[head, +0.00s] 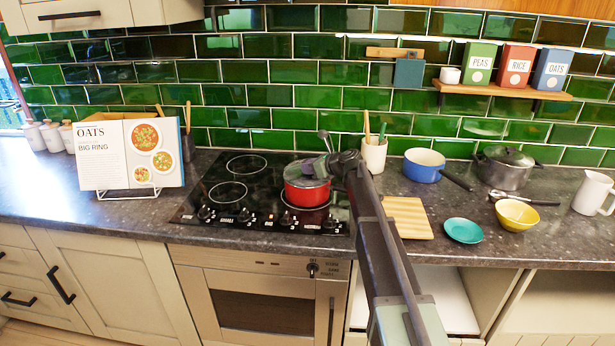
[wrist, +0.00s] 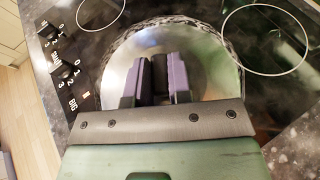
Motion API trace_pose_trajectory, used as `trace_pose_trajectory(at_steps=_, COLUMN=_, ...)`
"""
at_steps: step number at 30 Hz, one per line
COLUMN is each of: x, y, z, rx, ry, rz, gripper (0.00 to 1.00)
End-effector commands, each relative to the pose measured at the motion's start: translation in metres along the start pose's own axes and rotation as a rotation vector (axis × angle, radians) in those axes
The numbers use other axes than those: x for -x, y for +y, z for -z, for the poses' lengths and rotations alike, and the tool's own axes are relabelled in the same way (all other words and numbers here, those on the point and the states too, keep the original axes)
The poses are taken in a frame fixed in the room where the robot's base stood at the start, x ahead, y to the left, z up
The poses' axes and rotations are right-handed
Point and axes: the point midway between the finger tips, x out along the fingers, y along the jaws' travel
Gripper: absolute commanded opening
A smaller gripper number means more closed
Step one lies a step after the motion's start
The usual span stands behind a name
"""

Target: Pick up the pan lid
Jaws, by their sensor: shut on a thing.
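A red pan (head: 307,192) stands on the right front ring of the black hob. A round silvery pan lid (head: 296,173) is at its top; I cannot tell whether it rests on the rim or is just clear of it. The lid fills the middle of the wrist view (wrist: 205,52). My gripper (head: 325,163) is over the lid, its two purple fingers (wrist: 160,72) closed on the dark knob at the lid's middle. The fingers and wrist hide the near part of the lid, and my arm partly covers the pan's right side.
On the hob (head: 220,196), the other rings are bare. A utensil pot (head: 374,156), wooden board (head: 406,217), blue pan (head: 424,168), lidded grey pot (head: 503,172), teal plate (head: 463,230) and yellow bowl (head: 517,215) stand to the right. A cookbook (head: 130,155) stands left.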

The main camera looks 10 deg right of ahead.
Motion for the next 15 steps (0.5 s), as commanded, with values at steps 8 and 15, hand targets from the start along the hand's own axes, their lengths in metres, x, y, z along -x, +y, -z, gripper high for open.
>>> trace_pose_trajectory(at_steps=8, x=0.001, y=0.0, z=-0.002, rx=0.0, ry=0.0, rz=0.0, gripper=0.0)
trace_pose_trajectory(at_steps=15, x=0.01, y=0.0, z=-0.024, rx=0.0, ry=0.0, rz=0.0, gripper=0.0)
